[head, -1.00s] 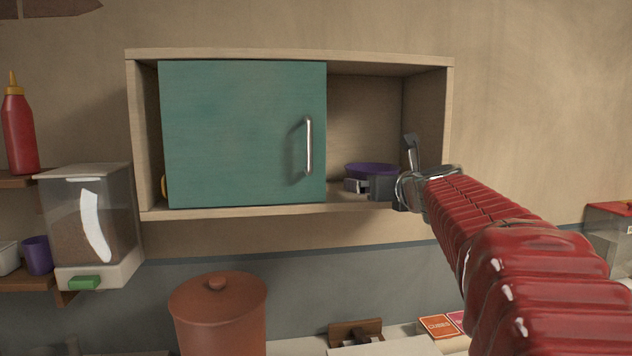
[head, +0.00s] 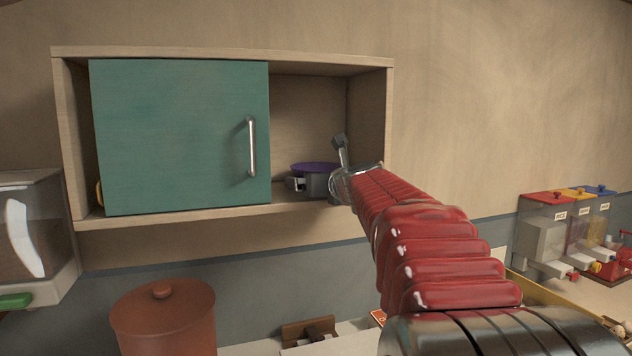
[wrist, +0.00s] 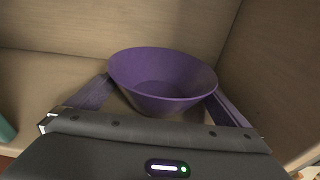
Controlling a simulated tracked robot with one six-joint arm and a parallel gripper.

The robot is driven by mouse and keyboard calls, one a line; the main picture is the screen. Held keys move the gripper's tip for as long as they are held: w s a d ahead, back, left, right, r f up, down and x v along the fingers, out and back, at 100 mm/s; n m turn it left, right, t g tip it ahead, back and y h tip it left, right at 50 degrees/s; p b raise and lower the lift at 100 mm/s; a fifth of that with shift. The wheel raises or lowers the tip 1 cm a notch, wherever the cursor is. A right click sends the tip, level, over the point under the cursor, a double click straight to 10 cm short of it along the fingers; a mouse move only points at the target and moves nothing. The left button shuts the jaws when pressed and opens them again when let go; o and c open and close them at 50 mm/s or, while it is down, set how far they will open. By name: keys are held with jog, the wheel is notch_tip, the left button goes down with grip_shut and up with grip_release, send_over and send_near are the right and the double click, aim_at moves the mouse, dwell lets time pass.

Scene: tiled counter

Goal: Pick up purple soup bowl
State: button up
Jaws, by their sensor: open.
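The purple soup bowl (head: 315,168) stands upright on the cupboard shelf, in the open right part. In the wrist view the empty bowl (wrist: 163,78) is right in front of my gripper (wrist: 160,90). The two fingers are spread apart, one on each side of the bowl's lower body. I cannot tell whether either finger touches it. In the head view my gripper (head: 308,184) covers the lower part of the bowl, and only its rim area shows above.
A teal door (head: 180,135) with a metal handle covers the left of the wooden cupboard (head: 225,206). The cupboard's right wall (wrist: 270,75) is close beside the bowl. A lidded brown pot (head: 163,320) stands below. Several dispensers (head: 565,235) stand at the right.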

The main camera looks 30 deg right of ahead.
dwell(0.3)
jog(key=c, duration=1)
